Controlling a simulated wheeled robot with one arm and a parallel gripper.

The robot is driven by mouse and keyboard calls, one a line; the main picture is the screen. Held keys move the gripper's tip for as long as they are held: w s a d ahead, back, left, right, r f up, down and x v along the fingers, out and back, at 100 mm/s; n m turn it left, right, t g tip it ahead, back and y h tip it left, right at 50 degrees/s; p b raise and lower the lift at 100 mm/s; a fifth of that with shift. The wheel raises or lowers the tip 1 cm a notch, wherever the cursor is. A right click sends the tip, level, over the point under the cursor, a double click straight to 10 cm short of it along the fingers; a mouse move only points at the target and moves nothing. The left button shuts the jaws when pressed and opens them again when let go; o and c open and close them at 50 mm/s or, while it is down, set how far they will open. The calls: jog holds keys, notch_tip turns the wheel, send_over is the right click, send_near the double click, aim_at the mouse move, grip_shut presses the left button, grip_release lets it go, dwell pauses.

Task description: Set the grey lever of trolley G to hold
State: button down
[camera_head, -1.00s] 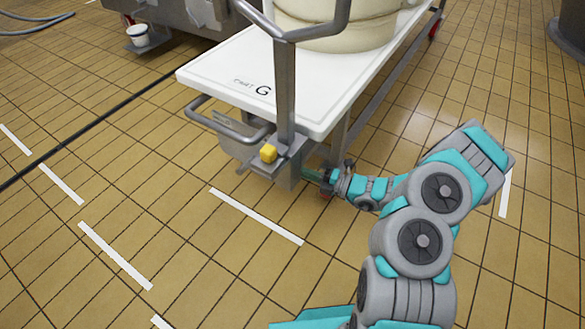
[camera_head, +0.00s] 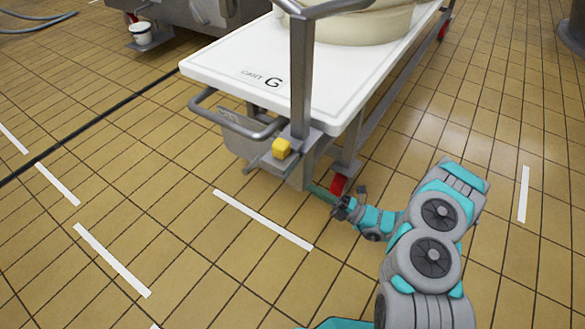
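Trolley G (camera_head: 215,68) has a white top marked with a G. Below its near end is a grey metal box (camera_head: 268,163) with a yellow block (camera_head: 282,148) on it. A thin grey bar (camera_head: 253,164) sticks out at the box's left; I cannot tell for sure whether it is the grey lever or how it is set. My gripper (camera_head: 338,207) is low, right of and below the box, near a red caster part (camera_head: 339,184). A greenish piece (camera_head: 319,192) shows between gripper and trolley frame. The fingers are too small to read.
A grey loop handle (camera_head: 235,127) and an upright post (camera_head: 301,80) stand at the trolley's near end. A big cream vessel (camera_head: 355,30) sits on top. Tiled floor with white dashes is free in front.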

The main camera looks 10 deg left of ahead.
jog(key=shift+s+d+f, duration=0.1)
jog(key=shift+f, duration=0.1)
dwell(0.3)
jog(key=b, duration=0.2)
send_near(254, 165)
jog(key=w+a+r, duration=0.2)
jog(key=a+r, duration=0.1)
jog(key=r, duration=0.1)
jog(key=shift+s+a+r, duration=0.15)
jog(key=shift+a, duration=0.05)
